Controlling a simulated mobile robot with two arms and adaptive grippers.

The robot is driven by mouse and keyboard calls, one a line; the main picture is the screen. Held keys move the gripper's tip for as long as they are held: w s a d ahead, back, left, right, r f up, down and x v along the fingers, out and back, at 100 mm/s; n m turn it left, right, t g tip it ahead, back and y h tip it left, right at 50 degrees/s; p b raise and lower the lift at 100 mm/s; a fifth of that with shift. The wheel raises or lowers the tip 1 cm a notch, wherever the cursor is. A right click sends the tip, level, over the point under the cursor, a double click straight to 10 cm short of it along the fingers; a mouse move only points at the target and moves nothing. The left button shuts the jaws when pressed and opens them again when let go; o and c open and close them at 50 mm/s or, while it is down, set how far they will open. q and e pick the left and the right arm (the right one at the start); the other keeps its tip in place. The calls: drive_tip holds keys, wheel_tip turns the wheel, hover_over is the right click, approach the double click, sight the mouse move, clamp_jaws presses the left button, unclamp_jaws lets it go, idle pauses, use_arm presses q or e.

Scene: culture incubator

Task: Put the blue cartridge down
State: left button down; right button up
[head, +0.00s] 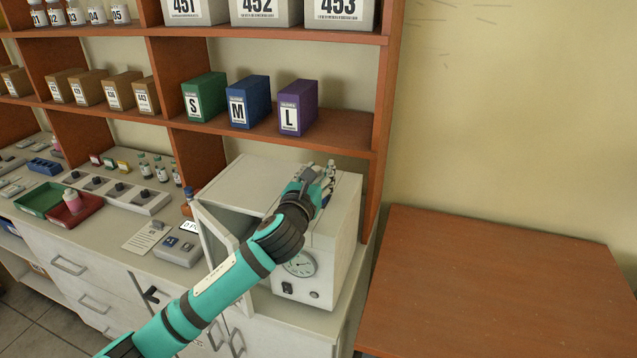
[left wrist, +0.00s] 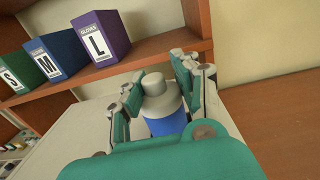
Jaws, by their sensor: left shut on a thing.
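The blue cartridge (left wrist: 168,126) has a grey body top and cap and shows between my left gripper's fingers in the left wrist view. My left gripper (left wrist: 158,88) is shut on it. In the head view my left gripper (head: 318,176) is over the right part of the white incubator's top (head: 250,180). The cartridge is mostly hidden by the gripper there, and I cannot tell whether it touches the top. My right gripper is not in view.
The incubator's door (head: 215,248) stands open at its left. Green, blue and purple glove boxes (head: 297,107) stand on the shelf behind. A bare brown table (head: 500,290) is at the right. Trays, bottles and a small display device (head: 180,247) occupy the counter at left.

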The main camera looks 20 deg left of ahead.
use_arm(q)
wheel_tip(320, 180, down, 3)
drive_tip(key=shift+w+r, duration=0.1)
drive_tip(key=shift+w, duration=0.05)
drive_tip(key=c, duration=1.4)
unclamp_jaws()
drive_tip(key=o, duration=0.4)
drive_tip(key=shift+o, duration=0.2)
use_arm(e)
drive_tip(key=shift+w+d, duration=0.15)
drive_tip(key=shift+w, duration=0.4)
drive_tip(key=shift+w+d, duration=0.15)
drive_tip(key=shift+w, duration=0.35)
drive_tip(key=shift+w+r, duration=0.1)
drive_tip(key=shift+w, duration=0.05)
